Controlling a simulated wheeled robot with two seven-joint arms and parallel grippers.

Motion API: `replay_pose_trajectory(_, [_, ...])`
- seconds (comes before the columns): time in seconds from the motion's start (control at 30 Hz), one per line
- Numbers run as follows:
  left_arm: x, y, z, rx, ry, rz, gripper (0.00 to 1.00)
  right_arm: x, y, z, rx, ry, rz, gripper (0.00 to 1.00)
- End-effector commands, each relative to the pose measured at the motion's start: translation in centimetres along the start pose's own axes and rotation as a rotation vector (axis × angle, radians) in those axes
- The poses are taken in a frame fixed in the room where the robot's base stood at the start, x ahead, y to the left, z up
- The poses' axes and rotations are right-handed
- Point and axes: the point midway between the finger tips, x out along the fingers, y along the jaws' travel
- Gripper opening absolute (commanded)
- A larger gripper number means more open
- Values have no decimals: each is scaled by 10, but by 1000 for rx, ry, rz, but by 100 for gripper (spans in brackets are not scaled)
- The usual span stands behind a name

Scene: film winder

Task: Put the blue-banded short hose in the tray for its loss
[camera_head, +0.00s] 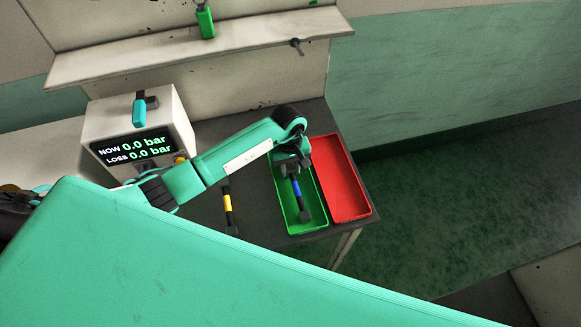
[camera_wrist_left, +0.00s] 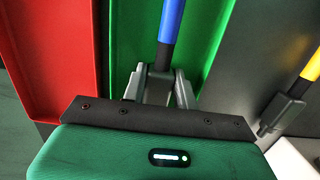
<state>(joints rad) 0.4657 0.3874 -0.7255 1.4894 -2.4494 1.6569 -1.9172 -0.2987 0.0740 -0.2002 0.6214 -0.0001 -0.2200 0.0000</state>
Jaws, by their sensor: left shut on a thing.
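The blue-banded short hose (camera_head: 297,187) is over the green tray (camera_head: 319,219) in the head view. My left gripper (camera_head: 291,168) is shut on its upper end. In the left wrist view the blue band (camera_wrist_left: 172,20) extends from between the fingers (camera_wrist_left: 162,82), with the green tray (camera_wrist_left: 211,22) behind it. I cannot tell whether the hose touches the tray floor. The red tray (camera_head: 345,184) stands directly right of the green one and looks empty. The tester box's display (camera_head: 133,147) reads NOW 0.0 bar and LOSS 0.0 bar. My right gripper is not in view.
A yellow-banded hose (camera_head: 228,203) is on the dark table left of the green tray. The tester box (camera_head: 187,118) stands at the back left. A shelf (camera_head: 240,43) with a green item (camera_head: 206,23) runs above. My teal arm link hides the near table.

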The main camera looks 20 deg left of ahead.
Motion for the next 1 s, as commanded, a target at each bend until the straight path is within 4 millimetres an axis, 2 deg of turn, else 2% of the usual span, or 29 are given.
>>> replay_pose_trajectory(0.03, [3,0,-1,0,1,0,2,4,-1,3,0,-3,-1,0])
replay_pose_trajectory(0.07, [1,0,0,0,1,0,35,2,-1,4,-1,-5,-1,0])
replay_pose_trajectory(0.13, [1,0,0,0,0,0,48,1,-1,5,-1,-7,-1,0])
replay_pose_trajectory(0.17, [1,0,0,0,0,1,51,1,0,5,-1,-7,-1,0])
replay_pose_trajectory(0.47, [1,0,0,0,0,0,51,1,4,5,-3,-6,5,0])
replay_pose_trajectory(0.63, [-5,0,1,0,-1,1,51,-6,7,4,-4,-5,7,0])
replay_pose_trajectory(0.67, [-7,0,-1,1,3,2,51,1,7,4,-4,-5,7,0])
replay_pose_trajectory(1.0, [-76,0,-2,2,6,3,51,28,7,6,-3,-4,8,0])
